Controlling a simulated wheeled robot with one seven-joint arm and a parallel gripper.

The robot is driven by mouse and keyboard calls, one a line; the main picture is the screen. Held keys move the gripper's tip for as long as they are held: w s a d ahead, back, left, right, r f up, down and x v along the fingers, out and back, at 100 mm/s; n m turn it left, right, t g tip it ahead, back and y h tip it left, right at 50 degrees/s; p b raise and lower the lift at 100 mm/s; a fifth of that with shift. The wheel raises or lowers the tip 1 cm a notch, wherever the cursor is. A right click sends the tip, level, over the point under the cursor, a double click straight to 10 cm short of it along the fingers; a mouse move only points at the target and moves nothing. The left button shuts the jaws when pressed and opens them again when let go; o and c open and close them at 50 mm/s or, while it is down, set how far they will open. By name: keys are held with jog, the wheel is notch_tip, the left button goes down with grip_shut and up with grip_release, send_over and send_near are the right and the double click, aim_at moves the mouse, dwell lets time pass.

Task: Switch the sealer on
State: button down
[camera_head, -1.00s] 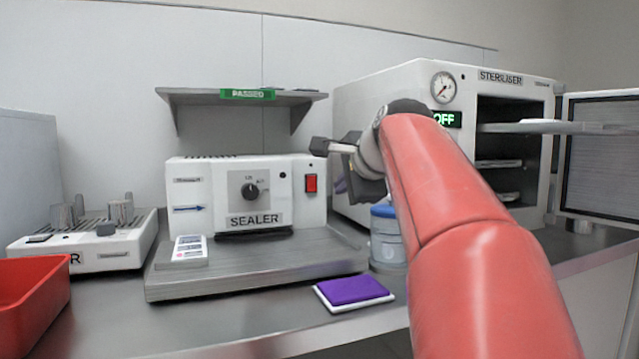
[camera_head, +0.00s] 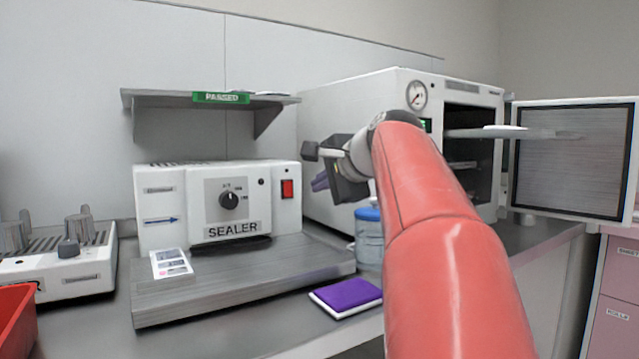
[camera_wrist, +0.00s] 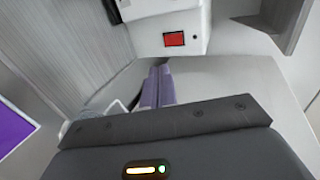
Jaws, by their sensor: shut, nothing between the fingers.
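The sealer (camera_head: 160,205) is a white box with a black dial (camera_head: 229,200) and a "SEALER" label, standing on a grey platform. Its red rocker switch (camera_head: 287,189) is at the right of the front face. The switch also shows in the wrist view (camera_wrist: 174,39), above the fingertips. I cannot tell the switch's position. My gripper (camera_head: 318,182) is to the right of the switch, in front of the steriliser's side, apart from the switch. Its purple fingers (camera_wrist: 155,86) are shut and empty in the wrist view, pointing toward the sealer's front.
A blue-lidded jar (camera_head: 368,240) stands below my arm. A purple pad (camera_head: 348,294) lies at the counter's front. The steriliser (camera_head: 345,105) stands at right with its door (camera_head: 572,160) open. A shelf (camera_head: 150,99) hangs above the sealer. A red bin (camera_head: 15,325) is at left.

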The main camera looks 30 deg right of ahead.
aim_at(289, 196)
jog(key=x, duration=0.7)
jog(key=r+p+x, duration=0.1)
jog(key=x, duration=0.3)
jog(key=shift+w, duration=0.25)
jog(key=shift+w, duration=0.2)
jog(key=shift+p, duration=0.35)
